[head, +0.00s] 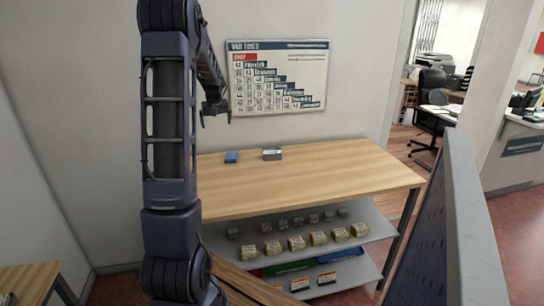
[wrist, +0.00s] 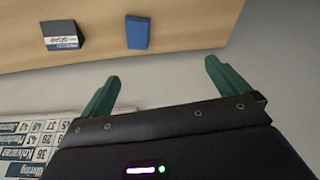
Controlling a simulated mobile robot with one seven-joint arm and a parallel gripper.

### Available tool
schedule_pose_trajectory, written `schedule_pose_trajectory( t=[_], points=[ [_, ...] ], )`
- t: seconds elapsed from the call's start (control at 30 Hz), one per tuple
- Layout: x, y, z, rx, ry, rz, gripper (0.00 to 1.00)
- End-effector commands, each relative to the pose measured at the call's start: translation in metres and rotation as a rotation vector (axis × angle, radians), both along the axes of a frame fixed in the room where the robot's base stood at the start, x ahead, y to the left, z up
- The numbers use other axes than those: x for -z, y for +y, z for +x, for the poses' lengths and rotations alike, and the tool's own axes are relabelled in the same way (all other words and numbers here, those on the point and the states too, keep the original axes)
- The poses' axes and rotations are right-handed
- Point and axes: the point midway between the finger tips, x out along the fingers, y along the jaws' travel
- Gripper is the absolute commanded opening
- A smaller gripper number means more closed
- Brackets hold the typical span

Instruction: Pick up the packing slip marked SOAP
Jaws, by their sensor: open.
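A small dark grey block (head: 272,154) lies near the back edge of the wooden table top (head: 310,180). In the wrist view the block (wrist: 60,30) has a white and blue front face with upside-down lettering that seems to read SOAP. I cannot make out a separate loose slip. A flat blue item (head: 232,157) lies to the block's left; it also shows in the wrist view (wrist: 137,32). My gripper (head: 216,118) is open and empty, raised above the table's back edge. In the wrist view its green fingertips (wrist: 162,70) are well apart and touch nothing.
A calendar-like poster (head: 278,78) hangs on the wall close behind my gripper. Small boxes (head: 297,244) fill the shelves below. A dark panel (head: 445,235) stands at the right. Most of the table top is bare.

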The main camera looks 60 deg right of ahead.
Motion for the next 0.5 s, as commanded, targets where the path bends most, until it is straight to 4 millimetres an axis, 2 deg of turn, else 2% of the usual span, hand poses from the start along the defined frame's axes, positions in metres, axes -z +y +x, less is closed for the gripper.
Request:
schedule_pose_trajectory(
  t=[0.03, 0.1, 0.3, 0.4, 0.5],
  points=[
    [0.013, -0.027, -0.014, 0.03, -0.001, 0.005, 1.0],
    [0.03, -0.061, -0.033, 0.062, -0.005, 0.008, 1.0],
    [0.08, -0.147, -0.098, 0.155, -0.019, 0.012, 1.0],
    [0.101, -0.18, -0.13, 0.193, -0.026, 0.012, 1.0],
    [0.117, -0.201, -0.154, 0.221, -0.031, 0.013, 1.0]
  ],
)
